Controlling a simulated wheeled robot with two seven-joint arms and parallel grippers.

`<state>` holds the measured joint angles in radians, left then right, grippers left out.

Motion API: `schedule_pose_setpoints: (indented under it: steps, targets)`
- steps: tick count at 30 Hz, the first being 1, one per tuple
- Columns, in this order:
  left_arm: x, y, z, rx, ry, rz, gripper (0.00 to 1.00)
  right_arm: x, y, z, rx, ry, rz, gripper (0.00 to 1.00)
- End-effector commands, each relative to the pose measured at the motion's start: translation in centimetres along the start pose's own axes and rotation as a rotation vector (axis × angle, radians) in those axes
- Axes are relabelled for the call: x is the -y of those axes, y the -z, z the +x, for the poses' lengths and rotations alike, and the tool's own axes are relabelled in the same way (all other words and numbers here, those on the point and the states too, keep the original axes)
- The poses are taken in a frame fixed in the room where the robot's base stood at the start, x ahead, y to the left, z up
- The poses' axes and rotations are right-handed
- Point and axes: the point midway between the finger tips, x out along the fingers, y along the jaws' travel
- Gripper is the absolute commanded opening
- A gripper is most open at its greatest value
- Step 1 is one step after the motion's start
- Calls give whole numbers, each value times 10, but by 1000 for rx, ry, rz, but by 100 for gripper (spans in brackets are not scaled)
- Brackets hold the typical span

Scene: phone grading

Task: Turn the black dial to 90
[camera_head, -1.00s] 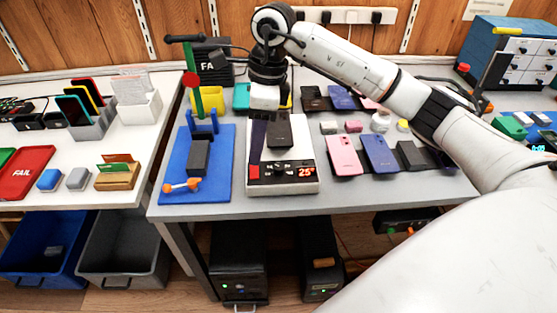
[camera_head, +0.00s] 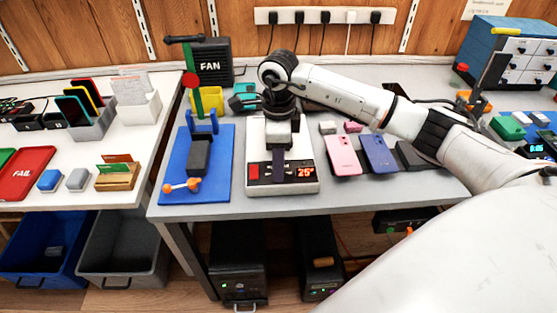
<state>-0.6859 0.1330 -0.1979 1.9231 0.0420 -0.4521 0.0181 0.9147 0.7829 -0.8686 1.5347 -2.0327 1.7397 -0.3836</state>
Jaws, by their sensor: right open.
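The white heating plate (camera_head: 309,150) stands on the grey table, with a red button (camera_head: 254,172) and a display (camera_head: 304,172) reading 25° on its front panel. My right gripper (camera_head: 279,166) points down over the front panel, between the red button and the display. It is open, though its fingers overlap in this view. The black dial is hidden behind the fingers, and I cannot tell whether they touch it. The dark phone on the plate is also hidden by my gripper and wrist. My left gripper is not in view.
A blue fixture (camera_head: 218,180) with a red-knobbed lever stands left of the plate. A pink phone (camera_head: 343,155) and a blue phone (camera_head: 379,154) lie to the right. A black fan (camera_head: 211,60) is behind. The table's front edge is close below the plate.

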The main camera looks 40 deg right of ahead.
Motion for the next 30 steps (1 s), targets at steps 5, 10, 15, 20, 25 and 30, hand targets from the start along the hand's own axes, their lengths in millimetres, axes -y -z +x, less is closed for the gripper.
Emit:
schedule_pose_setpoints:
  steps: [5,10,15,20,25,30]
  targets:
    - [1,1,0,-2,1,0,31,0,0,1,0,0,0,41]
    - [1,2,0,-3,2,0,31,0,0,0,1,0,0,19]
    - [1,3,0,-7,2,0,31,0,0,0,1,0,0,0]
    - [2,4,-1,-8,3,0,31,0,0,0,1,0,14,0]
    - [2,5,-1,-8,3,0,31,0,0,0,1,0,67,0]
    - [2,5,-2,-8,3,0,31,0,-1,-1,2,0,177,0]
